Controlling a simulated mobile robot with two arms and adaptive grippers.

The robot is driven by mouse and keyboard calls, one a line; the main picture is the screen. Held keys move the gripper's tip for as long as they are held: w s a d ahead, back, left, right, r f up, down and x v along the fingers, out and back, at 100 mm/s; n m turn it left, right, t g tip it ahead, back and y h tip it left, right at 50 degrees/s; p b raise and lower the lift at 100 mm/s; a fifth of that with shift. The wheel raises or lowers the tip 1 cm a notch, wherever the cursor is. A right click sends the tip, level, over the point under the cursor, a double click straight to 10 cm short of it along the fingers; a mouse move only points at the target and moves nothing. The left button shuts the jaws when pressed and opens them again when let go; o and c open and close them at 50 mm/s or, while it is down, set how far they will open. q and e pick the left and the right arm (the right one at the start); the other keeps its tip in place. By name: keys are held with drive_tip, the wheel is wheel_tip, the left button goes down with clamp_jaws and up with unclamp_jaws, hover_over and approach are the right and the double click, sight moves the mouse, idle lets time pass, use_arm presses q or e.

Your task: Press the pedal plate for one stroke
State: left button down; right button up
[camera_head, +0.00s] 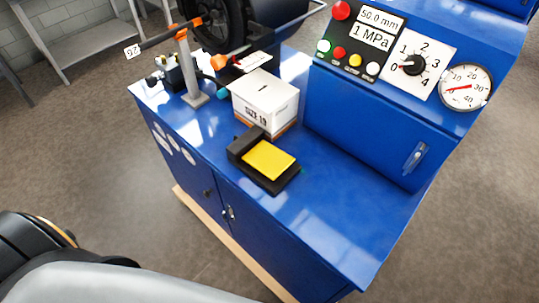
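The pedal (262,161) lies on the blue bench top in the head view. It has a black base and a yellow pedal plate (269,159) on top. Nothing is touching the plate. One of my arms shows large at the lower left, grey and black, well apart from the pedal. No gripper fingers of mine are in the frame, left or right.
A white box (265,101) stands just behind the pedal. A blue machine panel (405,60) with buttons, a dial and a gauge rises at the right. A post with an orange-tipped lever (180,38) stands at the left. The bench front (335,220) is clear.

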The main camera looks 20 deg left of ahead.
clamp_jaws()
idle(0.3)
idle(1.2)
